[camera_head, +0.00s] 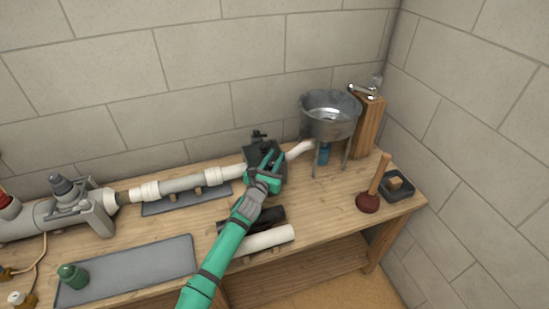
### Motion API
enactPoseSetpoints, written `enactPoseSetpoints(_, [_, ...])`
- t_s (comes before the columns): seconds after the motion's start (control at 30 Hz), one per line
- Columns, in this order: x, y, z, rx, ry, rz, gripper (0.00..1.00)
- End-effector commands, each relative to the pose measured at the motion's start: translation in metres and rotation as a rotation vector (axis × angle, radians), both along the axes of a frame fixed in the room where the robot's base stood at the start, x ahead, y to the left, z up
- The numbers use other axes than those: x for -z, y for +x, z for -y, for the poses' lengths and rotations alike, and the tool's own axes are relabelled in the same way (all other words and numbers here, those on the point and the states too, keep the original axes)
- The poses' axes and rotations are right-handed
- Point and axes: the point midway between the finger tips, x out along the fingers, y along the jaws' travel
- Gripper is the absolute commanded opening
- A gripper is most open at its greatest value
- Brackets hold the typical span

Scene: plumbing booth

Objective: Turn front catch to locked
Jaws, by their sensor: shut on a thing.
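A dark grey clamp-like fixture (258,147) stands on the workbench at the back, around the line of the white pipe. A small black knob shows on its top. My green gripper (268,163) reaches in from the front and is shut on a part at the fixture's front, which I take to be the front catch. The gripper hides the catch, so its angle cannot be told.
White pipe (190,183) runs left from the fixture to a grey pump body (50,218). A metal basin (330,112) on legs stands right of the fixture. A black tube and a white tube (268,238) lie in front. A plunger (369,201) stands at right. A grey mat (130,268) lies front left.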

Motion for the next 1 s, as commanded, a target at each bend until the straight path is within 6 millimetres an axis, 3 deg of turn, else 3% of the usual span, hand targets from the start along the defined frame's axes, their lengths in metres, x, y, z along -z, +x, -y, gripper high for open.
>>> enactPoseSetpoints(0.97, [-0.0037, -0.0008, 0.0039, 0.111, -0.001, 0.005, 0.01])
enactPoseSetpoints(1.0, [-0.0038, -0.0008, 0.0039, 0.111, -0.001, 0.005, 0.28])
